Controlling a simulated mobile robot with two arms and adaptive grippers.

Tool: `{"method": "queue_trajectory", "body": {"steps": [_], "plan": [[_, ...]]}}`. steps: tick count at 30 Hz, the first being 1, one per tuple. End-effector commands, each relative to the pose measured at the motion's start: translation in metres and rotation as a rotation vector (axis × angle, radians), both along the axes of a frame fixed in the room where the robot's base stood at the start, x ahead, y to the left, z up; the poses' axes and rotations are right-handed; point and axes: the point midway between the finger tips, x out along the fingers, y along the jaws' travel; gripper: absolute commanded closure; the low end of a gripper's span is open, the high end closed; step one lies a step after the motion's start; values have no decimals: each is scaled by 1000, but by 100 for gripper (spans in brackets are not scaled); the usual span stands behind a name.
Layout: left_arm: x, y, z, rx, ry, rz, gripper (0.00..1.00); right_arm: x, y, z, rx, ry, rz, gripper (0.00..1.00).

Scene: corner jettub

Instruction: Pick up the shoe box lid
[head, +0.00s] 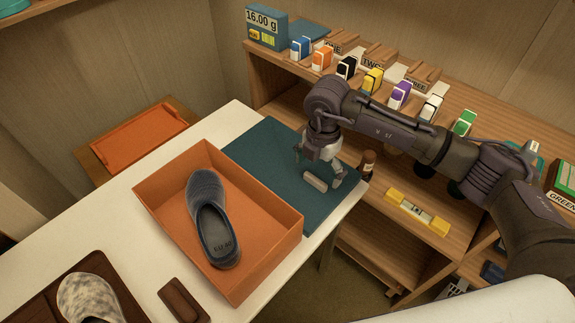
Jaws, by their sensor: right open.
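A shallow orange lid (138,138) lies on a low wooden surface at the left, beyond the white table. The open orange shoe box (262,262) stands on the white table with a dark blue-grey clog (212,222) inside. My right gripper (324,182) is open above the teal mat, to the right of the box and well apart from the lid. It appears empty. My left gripper is not in view.
The white table (75,228) carries the teal mat (262,152), a brown block (183,300) and a brown tray with a speckled shoe (88,299). A wooden shelf (290,78) with colored boxes stands behind. A yellow level (418,212) lies on a lower shelf.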

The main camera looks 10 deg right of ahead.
Motion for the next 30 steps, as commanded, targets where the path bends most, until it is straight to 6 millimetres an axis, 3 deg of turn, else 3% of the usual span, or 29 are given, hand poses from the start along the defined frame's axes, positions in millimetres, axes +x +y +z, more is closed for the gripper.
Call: {"method": "queue_trajectory", "body": {"steps": [4, 9, 19, 30], "plan": [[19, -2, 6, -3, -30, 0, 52, 1, 2, -19, -1, 5, -1, 0], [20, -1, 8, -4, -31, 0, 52, 2, 2, -43, 0, 4, -1, 0], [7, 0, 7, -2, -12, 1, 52, 2, 3, -51, 0, 1, 1, 0], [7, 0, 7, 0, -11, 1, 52, 2, 2, -52, -1, 3, 0, 61]]}}
